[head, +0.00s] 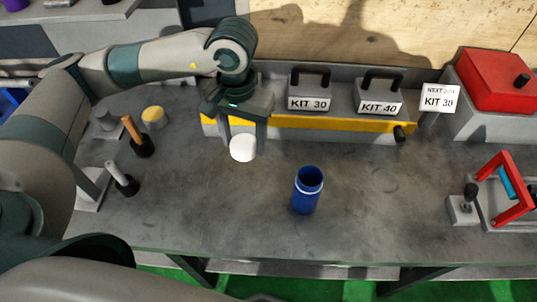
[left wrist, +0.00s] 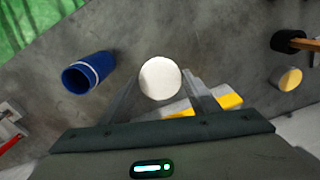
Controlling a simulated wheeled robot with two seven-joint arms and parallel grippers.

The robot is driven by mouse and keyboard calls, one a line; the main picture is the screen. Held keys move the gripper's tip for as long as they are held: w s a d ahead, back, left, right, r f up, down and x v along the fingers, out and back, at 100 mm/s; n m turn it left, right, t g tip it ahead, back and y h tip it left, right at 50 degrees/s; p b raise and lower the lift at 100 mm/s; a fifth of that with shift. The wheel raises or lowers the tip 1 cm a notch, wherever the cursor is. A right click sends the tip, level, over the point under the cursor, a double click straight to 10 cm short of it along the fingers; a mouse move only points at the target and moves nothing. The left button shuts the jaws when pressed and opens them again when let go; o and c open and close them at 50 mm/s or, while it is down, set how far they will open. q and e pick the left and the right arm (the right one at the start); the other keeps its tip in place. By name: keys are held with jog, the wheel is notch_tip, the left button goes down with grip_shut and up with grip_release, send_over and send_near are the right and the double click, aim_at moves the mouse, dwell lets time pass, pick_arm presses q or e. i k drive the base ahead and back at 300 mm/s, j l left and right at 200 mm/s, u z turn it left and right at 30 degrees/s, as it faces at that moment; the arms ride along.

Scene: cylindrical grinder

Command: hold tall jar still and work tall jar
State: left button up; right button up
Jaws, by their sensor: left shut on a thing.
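The tall jar (head: 307,192) is blue with a pale band and stands upright and open-topped on the bench, right of my left gripper. It also shows in the left wrist view (left wrist: 88,72). My left gripper (head: 243,140) points down and is shut on a round white lid (head: 243,148), held above the bench and apart from the jar. The lid shows between the fingers in the left wrist view (left wrist: 160,78). My right gripper is not in view.
A yellow-edged rack (head: 345,122) holds boxes marked KIT 30 (head: 309,103) and KIT 40 (head: 379,107) behind. Handled tools (head: 123,180) and a yellow-topped piece (head: 154,115) stand left. A red-framed fixture (head: 512,190) stands right. Bench around the jar is clear.

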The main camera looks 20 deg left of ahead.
aim_at(304, 199)
jog(key=j+z, duration=0.15)
jog(key=z, duration=0.45)
jog(key=k+j+z, duration=0.55)
jog(key=k+j, duration=0.3)
jog(key=k+j+z, duration=0.1)
jog(key=k+j, duration=0.25)
jog(key=k, duration=0.3)
